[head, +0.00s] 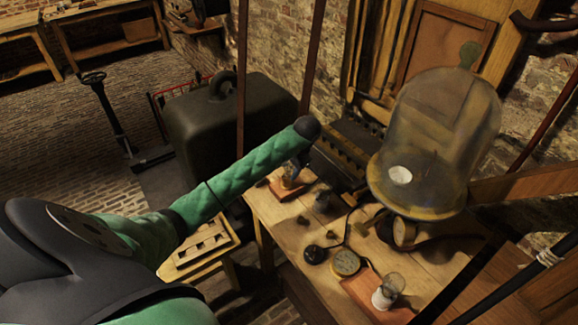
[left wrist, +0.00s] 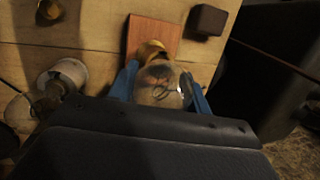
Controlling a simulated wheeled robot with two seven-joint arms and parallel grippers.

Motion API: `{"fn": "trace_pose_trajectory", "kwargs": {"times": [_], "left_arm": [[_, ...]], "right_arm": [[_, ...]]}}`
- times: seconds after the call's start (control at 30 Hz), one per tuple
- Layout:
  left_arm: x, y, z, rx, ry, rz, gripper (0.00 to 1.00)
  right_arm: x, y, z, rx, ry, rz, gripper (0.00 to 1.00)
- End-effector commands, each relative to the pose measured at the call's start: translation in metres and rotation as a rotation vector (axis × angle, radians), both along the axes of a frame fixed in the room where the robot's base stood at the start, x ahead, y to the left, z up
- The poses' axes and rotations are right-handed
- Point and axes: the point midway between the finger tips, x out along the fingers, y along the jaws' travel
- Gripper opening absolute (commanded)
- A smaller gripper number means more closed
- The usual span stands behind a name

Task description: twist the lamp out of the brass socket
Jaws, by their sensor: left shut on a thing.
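In the left wrist view the clear glass lamp (left wrist: 160,88) sits between the blue fingers of my left gripper (left wrist: 162,90), which is shut on it. Its end meets the brass socket (left wrist: 152,50), fixed on a reddish wooden base (left wrist: 143,27). In the head view my left gripper (head: 291,170) reaches down over the same wooden base (head: 283,190) at the table's left side. The lamp and socket are small and partly hidden there by the gripper. Whether the lamp is loose in the socket cannot be told. My right gripper is not in view.
A large glass bell jar (head: 440,125) stands at the table's right rear. A second wooden base (head: 370,301) with a glass piece, a round brass dial (head: 345,262) and a black round thing (head: 315,254) lie nearer the front. A dark block (left wrist: 207,20) is close beside the socket's base.

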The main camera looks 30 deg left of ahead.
Motion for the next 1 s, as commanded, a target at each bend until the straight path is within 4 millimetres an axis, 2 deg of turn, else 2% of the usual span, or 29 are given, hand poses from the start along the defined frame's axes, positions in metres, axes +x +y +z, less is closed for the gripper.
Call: {"fn": "trace_pose_trajectory", "kwargs": {"times": [0.03,0.4,0.77,0.8,0.9,1.0], "left_arm": [[-0.004,-0.005,-0.007,-0.005,0.015,0.009,0.21],[-0.004,-0.007,-0.007,0.005,0.027,0.090,0.21],[-0.005,-0.006,-0.009,0.010,0.031,0.106,0.21],[-0.005,-0.006,-0.009,0.010,0.031,0.106,0.54],[-0.004,-0.006,-0.008,0.011,0.030,0.107,0.74],[-0.004,-0.005,-0.007,0.011,0.028,0.107,0.74]], "right_arm": [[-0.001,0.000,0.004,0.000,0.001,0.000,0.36],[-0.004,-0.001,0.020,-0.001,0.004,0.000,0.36],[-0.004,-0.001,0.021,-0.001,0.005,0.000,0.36],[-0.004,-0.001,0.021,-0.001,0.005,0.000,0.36],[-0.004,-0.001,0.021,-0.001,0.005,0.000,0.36],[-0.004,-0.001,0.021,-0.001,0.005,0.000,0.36]]}}
